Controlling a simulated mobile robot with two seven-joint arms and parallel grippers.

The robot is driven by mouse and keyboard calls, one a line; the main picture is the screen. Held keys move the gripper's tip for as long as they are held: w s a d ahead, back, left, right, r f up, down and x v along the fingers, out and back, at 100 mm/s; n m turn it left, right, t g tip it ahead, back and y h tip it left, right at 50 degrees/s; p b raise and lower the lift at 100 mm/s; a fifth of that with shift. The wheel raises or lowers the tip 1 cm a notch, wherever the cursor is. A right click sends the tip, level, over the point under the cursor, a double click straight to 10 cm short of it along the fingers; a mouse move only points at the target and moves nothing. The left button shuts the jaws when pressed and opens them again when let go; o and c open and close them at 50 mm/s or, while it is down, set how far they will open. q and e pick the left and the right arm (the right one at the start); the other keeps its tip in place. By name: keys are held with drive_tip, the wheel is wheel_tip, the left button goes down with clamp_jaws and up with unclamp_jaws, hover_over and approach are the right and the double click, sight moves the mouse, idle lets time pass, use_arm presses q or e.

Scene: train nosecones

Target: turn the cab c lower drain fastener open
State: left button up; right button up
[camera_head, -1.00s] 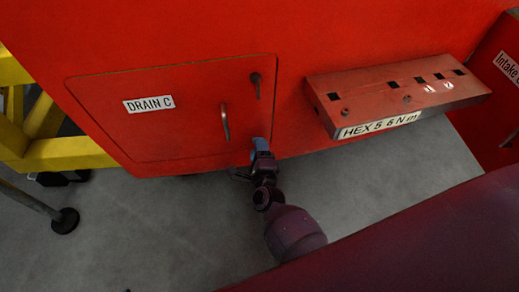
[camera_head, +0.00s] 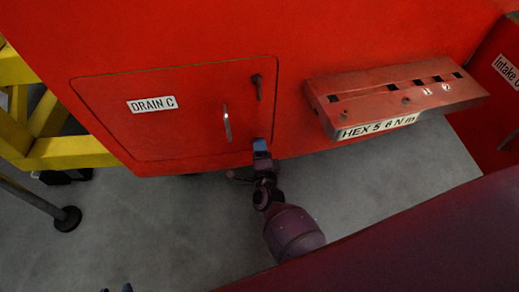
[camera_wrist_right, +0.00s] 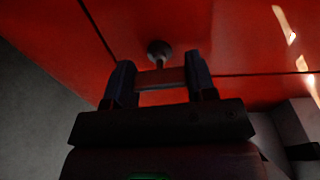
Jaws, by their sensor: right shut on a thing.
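The red drain hatch (camera_head: 185,108) labelled DRAIN C is closed flush in the red cab side. Its upper fastener (camera_head: 257,80) has a round head with a stem pointing down. The lower fastener, near the hatch's lower right corner, is hidden behind my right gripper (camera_head: 261,147) in the head view. In the wrist view the lower fastener's round head (camera_wrist_right: 159,48) shows just beyond the fingertips. My right gripper (camera_wrist_right: 160,80) is shut on its bar-like part, which spans between the fingers. Small dark tips at the bottom left edge (camera_head: 127,288) may be my left gripper.
A metal handle (camera_head: 227,123) is on the hatch, left of my right gripper. A red tool rack (camera_head: 325,103) labelled HEX 5 6 N m juts out at right. A yellow frame (camera_head: 70,153) stands at left.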

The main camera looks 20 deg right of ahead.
drive_tip(key=o, duration=0.9)
drive_tip(key=shift+o, duration=0.2)
drive_tip(key=v, duration=1)
drive_tip(key=shift+s+p, duration=0.4)
drive_tip(key=shift+p, duration=0.05)
